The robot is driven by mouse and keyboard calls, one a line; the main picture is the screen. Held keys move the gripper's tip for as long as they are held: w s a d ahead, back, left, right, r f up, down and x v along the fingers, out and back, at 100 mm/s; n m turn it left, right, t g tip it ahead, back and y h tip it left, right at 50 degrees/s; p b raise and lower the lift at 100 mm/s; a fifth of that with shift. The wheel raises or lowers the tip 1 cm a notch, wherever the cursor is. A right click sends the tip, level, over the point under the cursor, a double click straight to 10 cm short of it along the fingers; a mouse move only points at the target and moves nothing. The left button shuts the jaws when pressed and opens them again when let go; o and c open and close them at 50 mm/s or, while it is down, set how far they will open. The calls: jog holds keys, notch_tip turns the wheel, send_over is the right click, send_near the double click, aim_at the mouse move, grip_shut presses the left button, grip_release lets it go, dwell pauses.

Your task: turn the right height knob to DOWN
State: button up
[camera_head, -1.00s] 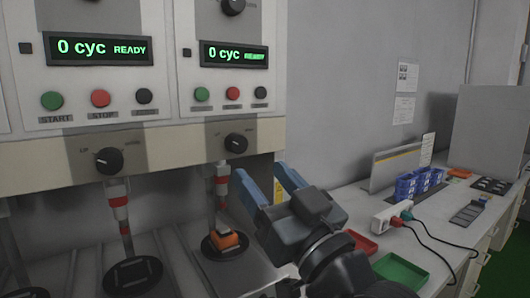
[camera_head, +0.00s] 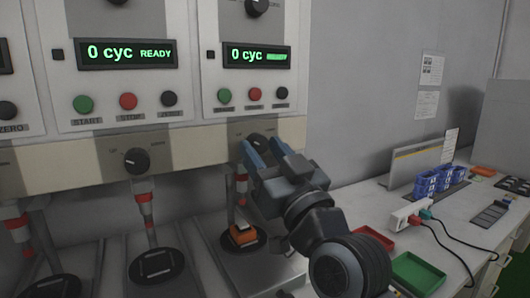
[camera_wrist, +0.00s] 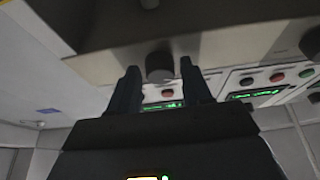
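The right height knob (camera_head: 258,141) is a round black knob on the beige rail under the right panel. My gripper (camera_head: 262,147), with blue fingers, is in front of it and hides much of it. In the wrist view the knob (camera_wrist: 160,68) shows between my two dark fingertips (camera_wrist: 158,73), with a visible gap on each side. My gripper is open and holds nothing. Whether the fingertips reach past the knob's face is hard to tell. The knob's pointer and DOWN label are hidden or too small to read.
The left height knob (camera_head: 137,161) is on the same rail. Above the right knob are green, red and black buttons (camera_head: 255,94) and a display (camera_head: 257,55) reading 0 cyc. An orange block (camera_head: 243,235) stands below. Red (camera_head: 372,243) and green trays (camera_head: 416,273) lie right.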

jog(key=c, duration=0.8)
